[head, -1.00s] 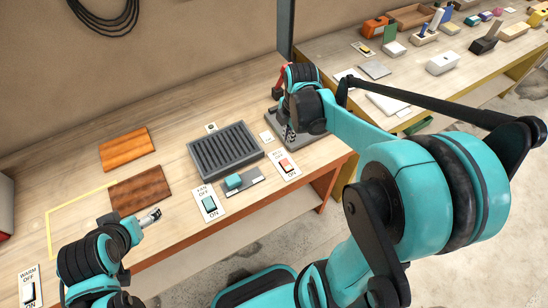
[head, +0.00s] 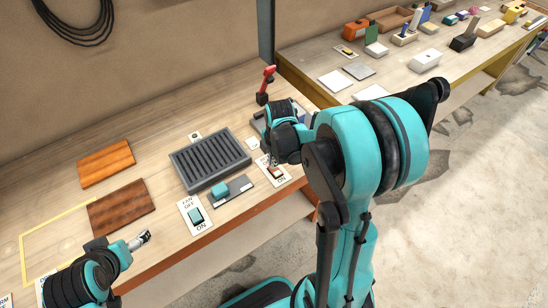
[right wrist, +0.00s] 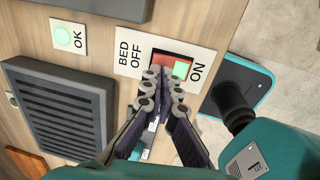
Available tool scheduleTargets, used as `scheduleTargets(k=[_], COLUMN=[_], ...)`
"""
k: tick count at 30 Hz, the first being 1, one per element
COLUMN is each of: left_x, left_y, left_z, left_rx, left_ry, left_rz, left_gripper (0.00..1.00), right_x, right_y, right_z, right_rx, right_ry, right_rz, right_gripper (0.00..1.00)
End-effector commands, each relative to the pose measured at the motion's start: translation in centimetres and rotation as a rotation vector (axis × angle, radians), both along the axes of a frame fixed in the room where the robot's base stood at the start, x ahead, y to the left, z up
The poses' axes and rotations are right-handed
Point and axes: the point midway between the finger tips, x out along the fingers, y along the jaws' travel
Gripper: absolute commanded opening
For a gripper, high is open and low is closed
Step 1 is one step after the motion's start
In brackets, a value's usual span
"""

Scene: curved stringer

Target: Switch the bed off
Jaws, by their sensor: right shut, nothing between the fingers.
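The bed switch is a red rocker (right wrist: 163,61) with a lit green part, set in a white plate (right wrist: 127,63) marked BED, OFF and ON. In the head view its plate (head: 285,178) lies near the bench's front edge. My right gripper (right wrist: 165,77) is shut and empty, with its fingertips at the rocker and covering part of it. I cannot tell whether they touch it. My left gripper (head: 142,239) is over the front of the bench at the left, far from the bed switch; its jaws are too small to read.
A dark slatted bed (head: 209,160) lies left of the switch. A FAN switch plate (head: 195,216) and a teal block (head: 220,190) are near it. A plate marked OK (right wrist: 68,37) has a green light. A red-handled tool (head: 266,84) stands behind. Brown boards (head: 106,164) lie left.

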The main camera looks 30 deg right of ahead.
Motion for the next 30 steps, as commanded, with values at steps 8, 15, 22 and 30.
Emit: scheduleTargets(k=[8,15,22,30], left_x=[0.0,0.0,0.0,0.0], left_y=[0.0,0.0,0.0,0.0], left_z=[-0.4,-0.5,-1.1,-1.0], left_rx=[0.000,0.000,0.000,0.000], left_ry=[0.000,0.000,0.000,0.000], left_rz=[0.000,0.000,0.000,0.000], left_gripper=[0.82,0.82,0.82,0.82], right_x=[0.1,0.1,0.5,0.2], right_y=[0.0,0.0,0.1,0.0], right_z=[-1.1,-1.1,-1.8,-1.7], right_rx=[0.000,0.000,-0.001,0.000], right_ry=[0.000,0.000,0.008,0.009], right_rz=[0.000,0.000,0.001,0.000], right_gripper=[0.00,0.00,0.00,0.00])
